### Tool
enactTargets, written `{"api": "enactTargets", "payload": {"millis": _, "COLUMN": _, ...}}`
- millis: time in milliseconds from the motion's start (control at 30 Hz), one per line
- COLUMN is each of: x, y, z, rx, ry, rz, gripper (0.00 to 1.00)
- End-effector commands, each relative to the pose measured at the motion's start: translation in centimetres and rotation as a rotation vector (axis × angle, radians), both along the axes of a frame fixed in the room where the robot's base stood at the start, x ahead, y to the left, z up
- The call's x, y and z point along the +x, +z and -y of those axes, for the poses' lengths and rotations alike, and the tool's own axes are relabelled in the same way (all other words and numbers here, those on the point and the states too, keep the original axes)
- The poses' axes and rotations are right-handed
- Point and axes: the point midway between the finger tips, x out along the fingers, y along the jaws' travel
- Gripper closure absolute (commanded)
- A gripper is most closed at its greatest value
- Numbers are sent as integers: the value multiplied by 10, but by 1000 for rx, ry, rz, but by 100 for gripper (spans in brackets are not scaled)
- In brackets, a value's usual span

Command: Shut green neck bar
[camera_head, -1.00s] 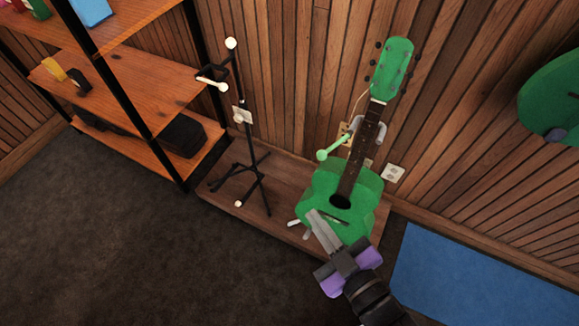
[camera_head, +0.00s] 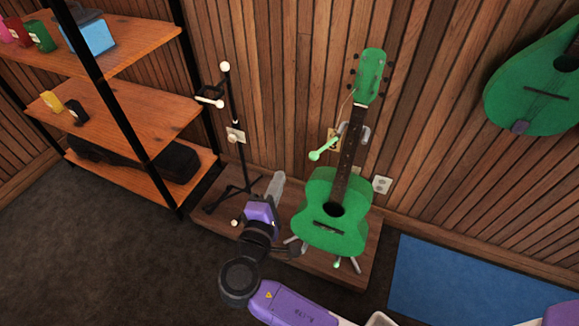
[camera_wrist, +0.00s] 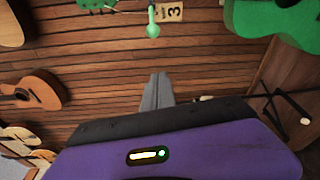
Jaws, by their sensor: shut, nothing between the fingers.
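The green neck bar (camera_head: 324,150) is a light green rod with a round knob, on the stand that holds a green ukulele (camera_head: 330,225). It sticks out to the left of the ukulele's neck, swung away from it. In the wrist view the green neck bar (camera_wrist: 152,22) hangs near the top, beyond my fingers and apart from them. My gripper (camera_head: 279,178) is shut and empty, pointing up, left of the ukulele's body and lower than the bar. Its shut fingers (camera_wrist: 161,84) also show in the wrist view.
An empty black stand with white knobs (camera_head: 232,130) stands left of my gripper on a low wooden platform (camera_head: 370,262). Shelves (camera_head: 130,110) fill the left. Another green instrument (camera_head: 540,95) hangs on the right wall above a blue mat (camera_head: 450,280). Dark floor is clear at front left.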

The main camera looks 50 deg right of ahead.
Motion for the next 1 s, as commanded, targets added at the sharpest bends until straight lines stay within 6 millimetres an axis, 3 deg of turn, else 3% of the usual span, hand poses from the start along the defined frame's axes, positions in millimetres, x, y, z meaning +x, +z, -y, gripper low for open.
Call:
{"api": "enactTargets", "payload": {"millis": 167, "x": 7, "y": -1, "z": 16, "rx": 0, "ry": -5, "rz": -5, "gripper": 100}}
{"api": "enactTargets", "payload": {"millis": 600, "x": 47, "y": -6, "z": 90, "rx": 1, "ry": -5, "rz": -4, "gripper": 100}}
{"api": "enactTargets", "payload": {"millis": 800, "x": 18, "y": -1, "z": 92, "rx": 2, "ry": -1, "rz": -6, "gripper": 100}}
{"api": "enactTargets", "payload": {"millis": 1000, "x": 8, "y": 1, "z": 93, "rx": 2, "ry": -1, "rz": -5, "gripper": 100}}
